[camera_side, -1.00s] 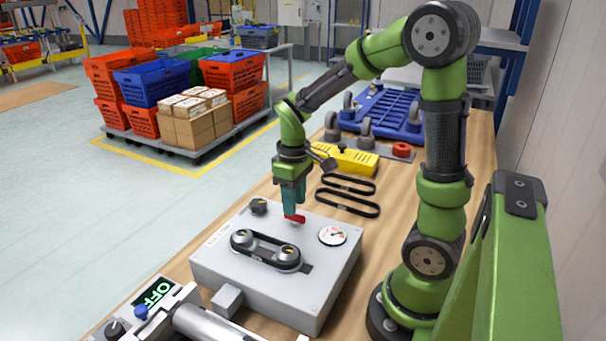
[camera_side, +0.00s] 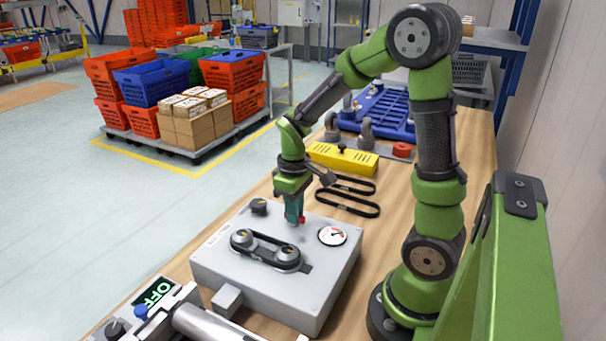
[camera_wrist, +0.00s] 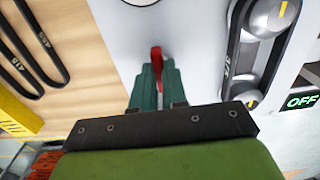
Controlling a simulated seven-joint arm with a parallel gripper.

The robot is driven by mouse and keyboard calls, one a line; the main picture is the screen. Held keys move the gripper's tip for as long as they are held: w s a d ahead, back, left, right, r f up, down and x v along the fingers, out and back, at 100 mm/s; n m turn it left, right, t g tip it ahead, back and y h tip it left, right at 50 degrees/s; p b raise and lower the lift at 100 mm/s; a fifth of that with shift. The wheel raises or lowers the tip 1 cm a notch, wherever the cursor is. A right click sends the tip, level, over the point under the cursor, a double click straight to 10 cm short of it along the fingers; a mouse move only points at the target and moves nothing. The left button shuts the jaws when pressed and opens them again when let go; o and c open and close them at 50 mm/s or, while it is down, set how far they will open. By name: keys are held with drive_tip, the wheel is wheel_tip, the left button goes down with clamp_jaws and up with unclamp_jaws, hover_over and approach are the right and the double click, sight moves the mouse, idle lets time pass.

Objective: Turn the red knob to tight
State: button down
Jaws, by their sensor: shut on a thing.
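The red knob (camera_wrist: 156,56) sits on top of the grey box (camera_side: 222,262), near its far edge. In the side view only a small red part of the knob (camera_side: 302,219) shows beside my fingers. My gripper (camera_side: 295,217) points down at the knob. In the wrist view its two teal fingers (camera_wrist: 157,80) are shut on the knob, one on each side. A round gauge (camera_side: 332,235) with a white face and some red is on the box top, right of the knob; only its edge shows in the wrist view.
A black belt over two pulleys (camera_side: 265,250) and a black knob (camera_side: 259,206) are on the box top. Loose black belts (camera_side: 347,196) and a yellow block (camera_side: 343,159) lie beyond the box. A display reading OFF (camera_side: 157,292) stands at the front left.

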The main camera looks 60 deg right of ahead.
drive_tip(key=shift+m, duration=0.4)
drive_tip(key=m, duration=1.7)
drive_tip(key=shift+r, duration=0.1)
idle(0.5)
drive_tip(key=c, duration=1.2)
unclamp_jaws()
drive_tip(key=shift+o, duration=0.2)
